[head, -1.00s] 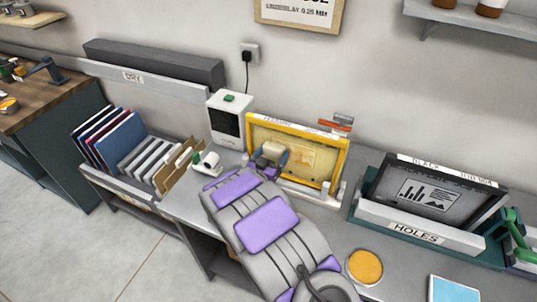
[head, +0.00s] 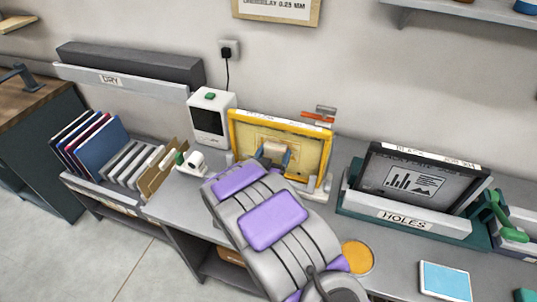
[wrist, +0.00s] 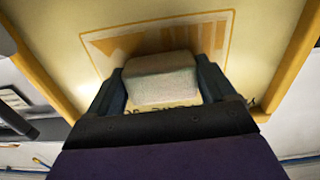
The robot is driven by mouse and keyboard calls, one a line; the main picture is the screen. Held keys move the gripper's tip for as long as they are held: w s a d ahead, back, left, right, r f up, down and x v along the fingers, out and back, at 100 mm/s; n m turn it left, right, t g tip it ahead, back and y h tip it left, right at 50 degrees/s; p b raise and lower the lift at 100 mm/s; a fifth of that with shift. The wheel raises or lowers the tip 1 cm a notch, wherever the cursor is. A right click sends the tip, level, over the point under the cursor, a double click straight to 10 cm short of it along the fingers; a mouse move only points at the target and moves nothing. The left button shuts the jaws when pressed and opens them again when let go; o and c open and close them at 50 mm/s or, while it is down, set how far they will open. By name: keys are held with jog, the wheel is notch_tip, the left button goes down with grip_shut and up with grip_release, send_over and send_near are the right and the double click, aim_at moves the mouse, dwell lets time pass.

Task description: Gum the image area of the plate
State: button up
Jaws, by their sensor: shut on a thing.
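A pale yellow plate (head: 312,152) stands upright in a yellow frame (head: 234,132) on the bench against the wall. The image area (wrist: 108,45) shows in the wrist view as an orange outlined rectangle with darker orange shapes. My gripper (head: 273,154) is shut on a beige sponge block (wrist: 162,77), one dark finger on each side. The sponge is in front of the lower part of the image area and covers some of it. Whether it touches the surface I cannot tell. Dark lettering below the sponge is partly hidden by the gripper.
A round orange pad or dish (head: 357,257) and a light blue panel (head: 446,281) lie on the bench to the right. A teal holder (head: 352,208) marked HOLES bears a black frame (head: 375,165). A white device (head: 209,116) and a file rack (head: 95,178) are left.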

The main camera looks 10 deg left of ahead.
aim_at(257, 142)
jog(key=shift+s+d+b, duration=0.15)
jog(key=shift+d+b, duration=0.3)
jog(key=shift+d, duration=1.3)
jog(key=shift+s+d+b, duration=0.1)
jog(key=shift+d+b, duration=0.3)
jog(key=shift+d, duration=1.3)
jog(key=shift+w+a+p, duration=0.2)
jog(key=shift+a+p, duration=0.95)
jog(key=shift+a, duration=1.55)
jog(key=shift+w+a+p, duration=0.2)
jog(key=shift+a+p, duration=0.95)
jog(key=shift+a, duration=1.5)
jog(key=shift+w+a+r+p, duration=0.15)
jog(key=shift+a+p, duration=0.55)
jog(key=shift+a, duration=0.95)
jog(key=shift+s+a+f, duration=0.1)
jog(key=shift+s+f, duration=0.15)
jog(key=shift+s, duration=0.25)
jog(key=shift+s+a, duration=0.1)
jog(key=shift+s, duration=2.3)
